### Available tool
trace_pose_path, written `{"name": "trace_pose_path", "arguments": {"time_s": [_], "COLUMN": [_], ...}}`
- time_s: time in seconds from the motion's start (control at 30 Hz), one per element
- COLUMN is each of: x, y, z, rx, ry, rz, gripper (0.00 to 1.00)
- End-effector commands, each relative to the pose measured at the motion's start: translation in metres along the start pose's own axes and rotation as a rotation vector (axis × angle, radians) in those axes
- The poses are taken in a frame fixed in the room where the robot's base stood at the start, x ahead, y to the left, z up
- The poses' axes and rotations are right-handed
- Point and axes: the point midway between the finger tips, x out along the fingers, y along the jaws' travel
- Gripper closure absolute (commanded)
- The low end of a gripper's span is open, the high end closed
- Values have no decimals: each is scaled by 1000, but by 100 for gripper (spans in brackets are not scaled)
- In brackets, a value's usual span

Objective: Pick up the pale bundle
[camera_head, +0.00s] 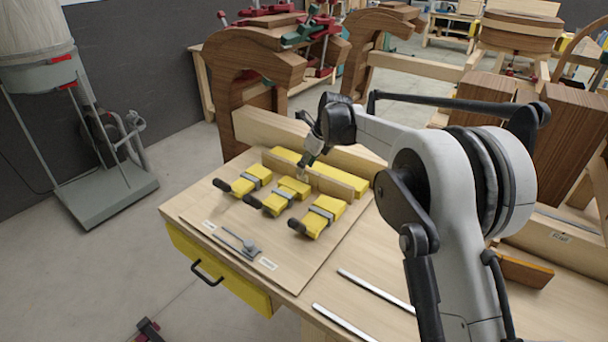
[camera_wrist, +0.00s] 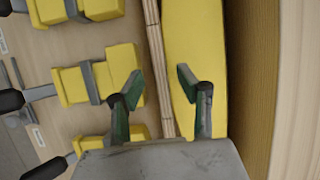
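The pale bundle (camera_wrist: 155,62) is a long, thin stack of light wood strips. In the wrist view it runs from the top edge down between my fingers, beside a long yellow block (camera_wrist: 182,30). In the head view the bundle (camera_head: 335,184) lies on the workbench, between the yellow block and a row of yellow clamps. My gripper (camera_wrist: 160,78) is open, with green-padded fingertips on either side of the bundle in the picture. No contact shows, and I cannot tell the height gap. In the head view my gripper (camera_head: 303,172) is small, just over the bundle.
Three yellow clamps (camera_head: 283,195) with black handles lie close to the bundle on the workbench (camera_head: 300,258). Curved wooden chair forms (camera_head: 247,62) stand behind. A metal tool (camera_head: 241,243) and metal strips (camera_head: 375,290) lie nearer the front. The bench's front middle is mostly clear.

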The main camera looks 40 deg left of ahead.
Motion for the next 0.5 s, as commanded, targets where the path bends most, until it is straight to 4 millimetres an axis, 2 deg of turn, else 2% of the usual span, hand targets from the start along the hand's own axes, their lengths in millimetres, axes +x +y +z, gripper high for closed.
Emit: {"name": "trace_pose_path", "arguments": {"time_s": [0.13,0.5], "x": [13,14], "y": [0,0], "z": [0,0], "rx": [0,0], "ry": [0,0], "rz": [0,0], "gripper": [65,65]}}
